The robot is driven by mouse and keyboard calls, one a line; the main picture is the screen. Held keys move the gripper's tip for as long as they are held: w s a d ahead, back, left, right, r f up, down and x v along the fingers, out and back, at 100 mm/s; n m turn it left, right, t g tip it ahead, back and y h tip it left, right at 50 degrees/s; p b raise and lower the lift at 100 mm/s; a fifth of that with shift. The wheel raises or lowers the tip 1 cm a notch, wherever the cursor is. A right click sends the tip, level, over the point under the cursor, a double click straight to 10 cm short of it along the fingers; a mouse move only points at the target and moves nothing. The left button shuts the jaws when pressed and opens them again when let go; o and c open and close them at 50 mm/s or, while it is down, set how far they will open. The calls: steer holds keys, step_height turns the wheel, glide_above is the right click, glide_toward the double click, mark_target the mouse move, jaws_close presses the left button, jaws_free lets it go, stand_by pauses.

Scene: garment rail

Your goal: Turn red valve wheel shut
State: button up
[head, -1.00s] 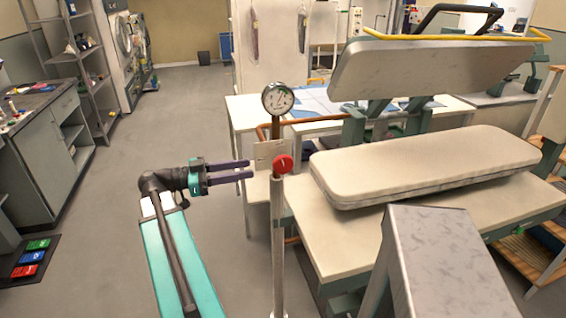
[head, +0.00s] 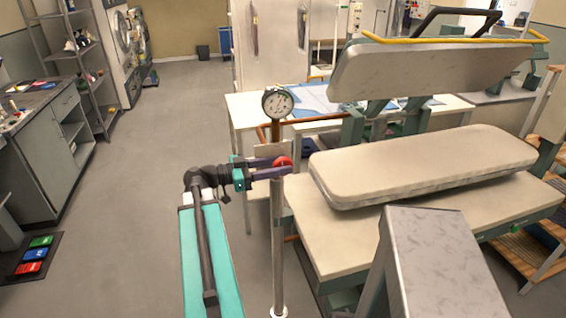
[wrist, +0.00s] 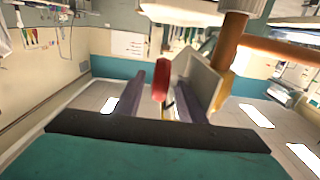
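The red valve wheel (head: 284,160) sits at the top of a grey upright post, by a pale plate (head: 262,150). My gripper (head: 272,167) reaches it from the left, with its purple fingertips at the wheel and partly overlapping it in the head view. In the wrist view the red wheel (wrist: 160,80) shows edge-on between the two fingers of my gripper (wrist: 160,92). The fingers are apart, with a visible gap on each side of the wheel, so my gripper is open around it. The wheel's far side is hidden.
A round gauge (head: 277,102) stands above the wheel on a copper pipe (head: 310,124). A pressing machine with a padded board (head: 420,165) is close on the right. Open floor (head: 130,200) lies to the left.

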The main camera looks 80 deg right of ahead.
steer(key=shift+s+d, duration=0.25)
steer(key=shift+s, duration=0.3)
jaws_close()
steer(key=shift+t+y+b, duration=0.6)
steer(key=shift+t+b, duration=0.45)
steer(key=shift+t, duration=0.35)
jaws_free()
steer(key=shift+w, duration=0.1)
